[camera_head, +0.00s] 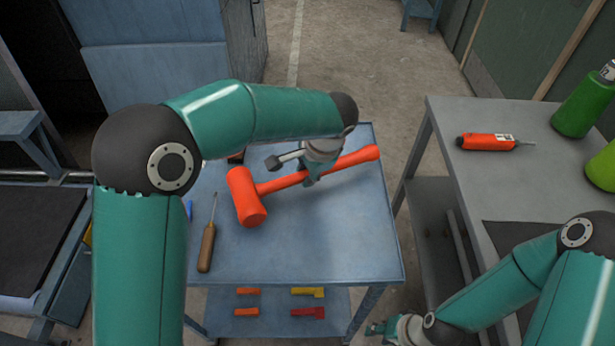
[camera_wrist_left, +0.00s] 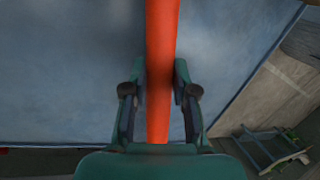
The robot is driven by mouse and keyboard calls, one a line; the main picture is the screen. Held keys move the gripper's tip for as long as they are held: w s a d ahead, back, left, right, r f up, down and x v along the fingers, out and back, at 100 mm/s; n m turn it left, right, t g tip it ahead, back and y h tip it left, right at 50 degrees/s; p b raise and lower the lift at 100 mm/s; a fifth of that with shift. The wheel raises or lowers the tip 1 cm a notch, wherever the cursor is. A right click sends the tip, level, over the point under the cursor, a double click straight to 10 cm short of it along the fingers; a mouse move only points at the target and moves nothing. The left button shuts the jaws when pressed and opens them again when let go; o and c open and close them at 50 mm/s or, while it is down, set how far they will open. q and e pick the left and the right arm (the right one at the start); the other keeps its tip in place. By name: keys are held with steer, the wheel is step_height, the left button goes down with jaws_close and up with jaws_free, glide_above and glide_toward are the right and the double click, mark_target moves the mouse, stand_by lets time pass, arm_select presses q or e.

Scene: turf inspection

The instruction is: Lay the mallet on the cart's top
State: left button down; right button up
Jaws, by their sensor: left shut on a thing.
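The orange-red mallet (camera_head: 244,198) is over the blue cart's top (camera_head: 310,245), its head to the left and its handle slanting up to the right. My left gripper (camera_head: 312,178) is shut on the mallet's handle. In the left wrist view the handle (camera_wrist_left: 161,60) runs between the two fingers (camera_wrist_left: 160,105), with the blue top behind it. I cannot tell whether the mallet touches the top. My right gripper (camera_head: 385,328) is low at the bottom edge, right of the cart, partly cut off; its opening is unclear.
A brown-handled screwdriver (camera_head: 207,245) lies on the cart's left side. Several small coloured pieces lie on its lower shelf (camera_head: 275,325). The cart's front right top is clear. A grey table (camera_head: 450,112) at right holds a red tool (camera_head: 487,142) and green bottles (camera_head: 580,108).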

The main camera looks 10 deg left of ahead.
arm_select(q)
step_height(320, 180, down, 2)
steer(key=c, duration=0.9)
jaws_free()
steer(key=shift+f, duration=0.1)
steer(key=shift+r, duration=0.2)
steer(key=v, duration=1.2)
steer(key=shift+f, duration=0.1)
